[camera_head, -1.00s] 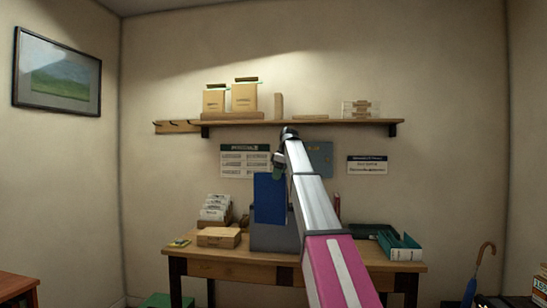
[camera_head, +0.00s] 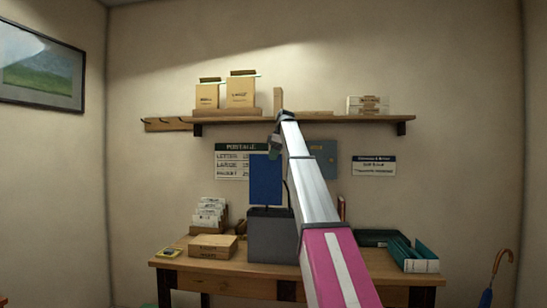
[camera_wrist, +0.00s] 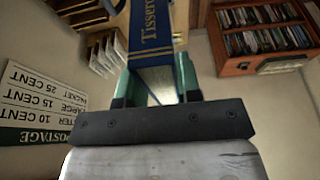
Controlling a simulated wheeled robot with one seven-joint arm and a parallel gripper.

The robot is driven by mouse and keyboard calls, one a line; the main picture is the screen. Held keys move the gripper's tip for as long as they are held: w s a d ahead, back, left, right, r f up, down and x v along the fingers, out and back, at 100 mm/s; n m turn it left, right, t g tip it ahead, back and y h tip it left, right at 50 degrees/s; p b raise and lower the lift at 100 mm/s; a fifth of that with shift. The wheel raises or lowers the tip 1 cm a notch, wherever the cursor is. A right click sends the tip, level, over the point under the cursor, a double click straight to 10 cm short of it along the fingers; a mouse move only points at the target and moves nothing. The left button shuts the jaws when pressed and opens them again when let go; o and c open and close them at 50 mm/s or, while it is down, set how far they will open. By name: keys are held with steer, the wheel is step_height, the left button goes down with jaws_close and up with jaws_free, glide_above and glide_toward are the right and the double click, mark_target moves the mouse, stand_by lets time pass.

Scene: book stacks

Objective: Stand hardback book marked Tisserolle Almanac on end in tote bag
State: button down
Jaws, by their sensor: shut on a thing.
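The hardback book (camera_head: 266,180) is blue and hangs upright from my gripper (camera_head: 276,145) in the head view. In the wrist view its blue spine (camera_wrist: 151,30) shows gold lettering that starts "Tissero"; the rest is cut off. My gripper (camera_wrist: 158,88) is shut on the book, with a green finger on each side of it. The grey tote bag (camera_head: 271,240) stands on the table, right below the book in the head view. The book's lower end is at or just above the bag's top edge; I cannot tell whether it is inside.
On the wooden table (camera_head: 200,270) a cardboard box (camera_head: 213,247) and a card rack (camera_head: 209,215) stand left of the bag. A teal file box (camera_head: 413,256) and a dark tray (camera_head: 378,237) are to the right. A wall shelf (camera_head: 350,119) runs above.

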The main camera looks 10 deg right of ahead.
mark_target(274, 179)
stand_by(0.3)
steer(key=shift+f, duration=0.85)
steer(key=shift+f, duration=0.15)
stand_by(1.0)
steer(key=shift+f, duration=1.3)
steer(key=shift+f, duration=0.25)
steer(key=shift+f, duration=1.25)
steer(key=shift+f, duration=0.25)
steer(key=shift+f, duration=1.25)
steer(key=shift+f, duration=0.1)
